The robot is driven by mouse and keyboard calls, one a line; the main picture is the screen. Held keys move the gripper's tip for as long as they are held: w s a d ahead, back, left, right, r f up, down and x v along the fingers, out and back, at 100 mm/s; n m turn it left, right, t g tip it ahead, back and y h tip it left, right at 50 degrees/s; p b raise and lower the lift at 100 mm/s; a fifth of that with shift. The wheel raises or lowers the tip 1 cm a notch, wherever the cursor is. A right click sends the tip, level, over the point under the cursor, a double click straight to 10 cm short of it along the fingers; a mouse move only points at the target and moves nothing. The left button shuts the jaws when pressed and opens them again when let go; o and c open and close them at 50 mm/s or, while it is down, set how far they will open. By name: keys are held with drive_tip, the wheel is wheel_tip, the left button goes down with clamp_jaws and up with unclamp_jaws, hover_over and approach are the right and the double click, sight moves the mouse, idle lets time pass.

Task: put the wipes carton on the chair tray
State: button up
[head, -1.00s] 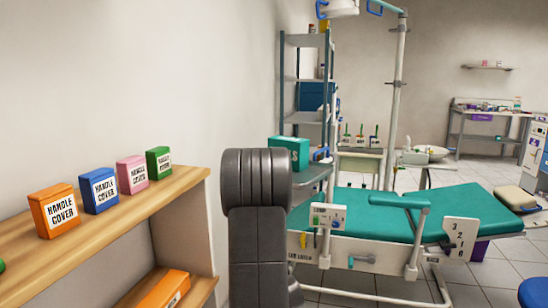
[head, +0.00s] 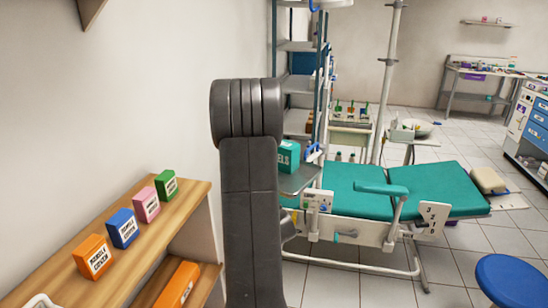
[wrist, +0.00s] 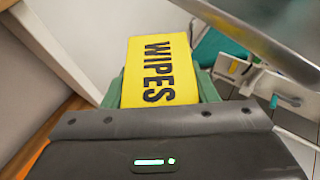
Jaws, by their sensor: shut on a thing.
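The yellow wipes carton (wrist: 160,72) fills the middle of the wrist view, its black WIPES lettering facing the camera. My gripper (wrist: 162,88) is shut on it, with a green finger on each side. The carton and the gripper are hidden behind my dark arm in the head view. The chair tray (head: 304,179) is the grey surface beside the teal dental chair (head: 355,203), just right of my arm. A teal box (head: 288,157) stands on it. In the wrist view a grey metal edge (wrist: 285,28) crosses the top right, apart from the carton.
A wooden shelf (head: 150,238) on the left holds several coloured boxes, with an orange box (head: 178,284) on its lower board. A tall rack (head: 297,85) stands behind the tray. A blue stool (head: 512,280) stands at lower right. Floor between is clear.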

wheel_tip(320, 180, up, 3)
drive_tip(key=shift+f+p, duration=0.1)
drive_tip(key=shift+p, duration=0.65)
drive_tip(key=shift+r+n+y+b, duration=0.2)
drive_tip(key=shift+n+y+b, duration=0.1)
drive_tip(key=shift+b, duration=0.4)
wheel_tip(320, 180, up, 16)
drive_tip(key=n+g+y, duration=0.4)
drive_tip(key=n+y, duration=0.1)
drive_tip(key=n, duration=0.1)
drive_tip(key=shift+s+r+y, duration=0.15)
drive_tip(key=shift+s+y, duration=0.15)
drive_tip(key=shift+y, duration=0.1)
